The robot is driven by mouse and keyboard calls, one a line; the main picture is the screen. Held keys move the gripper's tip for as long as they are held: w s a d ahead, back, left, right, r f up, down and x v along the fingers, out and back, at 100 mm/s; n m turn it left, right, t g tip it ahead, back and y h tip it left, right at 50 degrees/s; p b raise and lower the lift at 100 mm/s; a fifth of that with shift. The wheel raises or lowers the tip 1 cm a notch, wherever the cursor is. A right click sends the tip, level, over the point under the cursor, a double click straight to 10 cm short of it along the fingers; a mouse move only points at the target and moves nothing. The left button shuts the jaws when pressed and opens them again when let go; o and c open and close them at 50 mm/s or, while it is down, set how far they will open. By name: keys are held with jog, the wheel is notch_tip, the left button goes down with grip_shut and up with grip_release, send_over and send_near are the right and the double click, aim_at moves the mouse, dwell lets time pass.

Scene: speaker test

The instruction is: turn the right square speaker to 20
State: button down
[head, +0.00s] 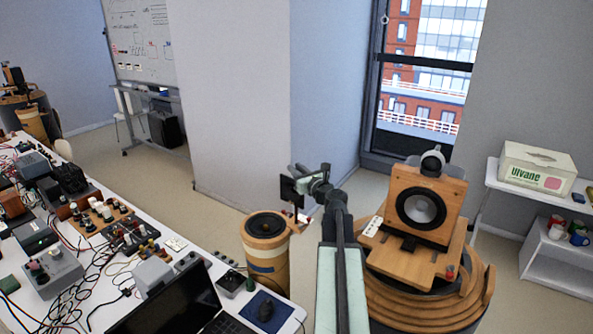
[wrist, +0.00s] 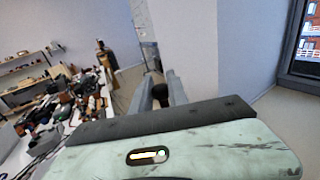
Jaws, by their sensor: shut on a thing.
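The square speaker (head: 428,207) is a wooden box with a dark round cone, standing at the right in the head view. It rests on a wooden platform (head: 405,262) above stacked round wooden rings. A small white card (head: 373,226) is at the platform's left edge, and a small red part (head: 450,272) is near its front right. My gripper (head: 294,188) is left of the speaker and apart from it.
A round wooden speaker (head: 266,226) stands below and left of my gripper. A cluttered table (head: 172,243) with wires, devices and a laptop (head: 165,305) fills the left. A white shelf (head: 553,262) with a box (head: 537,168) stands at right. Open floor (head: 170,185) lies behind the table.

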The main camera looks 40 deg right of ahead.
jog(key=m+h, duration=0.1)
jog(key=h, duration=0.1)
jog(key=m+g+h, duration=0.1)
jog(key=m+h, duration=0.1)
jog(key=shift+g, duration=0.3)
jog(key=c, duration=1.3)
grip_release()
